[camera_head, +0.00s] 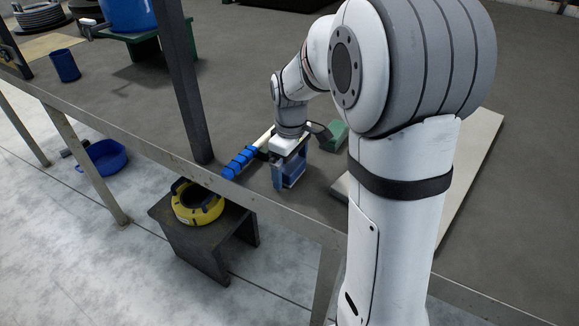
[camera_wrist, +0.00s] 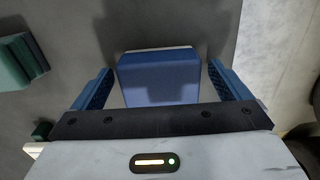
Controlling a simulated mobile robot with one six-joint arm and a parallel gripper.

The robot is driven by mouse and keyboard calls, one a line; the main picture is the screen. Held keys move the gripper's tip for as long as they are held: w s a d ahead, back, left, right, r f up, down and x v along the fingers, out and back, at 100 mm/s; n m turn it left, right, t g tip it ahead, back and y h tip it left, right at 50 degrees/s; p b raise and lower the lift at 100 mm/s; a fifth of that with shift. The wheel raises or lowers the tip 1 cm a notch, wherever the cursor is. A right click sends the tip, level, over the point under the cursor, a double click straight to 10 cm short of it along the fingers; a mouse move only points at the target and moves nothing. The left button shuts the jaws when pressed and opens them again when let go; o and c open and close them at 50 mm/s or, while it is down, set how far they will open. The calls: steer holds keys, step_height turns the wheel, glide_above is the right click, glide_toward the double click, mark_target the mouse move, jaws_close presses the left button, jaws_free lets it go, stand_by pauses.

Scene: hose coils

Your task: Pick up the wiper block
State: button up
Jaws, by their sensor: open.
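The wiper block (camera_wrist: 157,76) looks like a blue block with a thin pale strip along its far edge. In the wrist view it lies between the two blue fingers of my gripper (camera_wrist: 160,85), with a visible gap on each side. The gripper is open and points down at the grey table top. In the head view my gripper (camera_head: 290,174) is near the front edge of the table. There the block is hard to tell apart from the blue fingers. The block's near side is hidden behind the dark gripper bar in the wrist view.
A blue-gripped tool (camera_head: 240,162) lies left of my gripper at the table edge. A green block (camera_head: 335,136) lies behind it. A dark post (camera_head: 184,85) stands further left. A yellow coil (camera_head: 197,203) sits on a low dark stand (camera_head: 209,243) below the edge.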

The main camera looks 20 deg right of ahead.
mark_target(290, 164)
steer(key=shift+c, duration=0.4)
steer(key=c, duration=1)
steer(key=shift+r, duration=0.1)
step_height(290, 164, up, 10)
steer(key=shift+f+b, duration=0.1)
steer(key=shift+b, duration=0.55)
steer(key=o, duration=0.4)
steer(key=shift+c, duration=1.4)
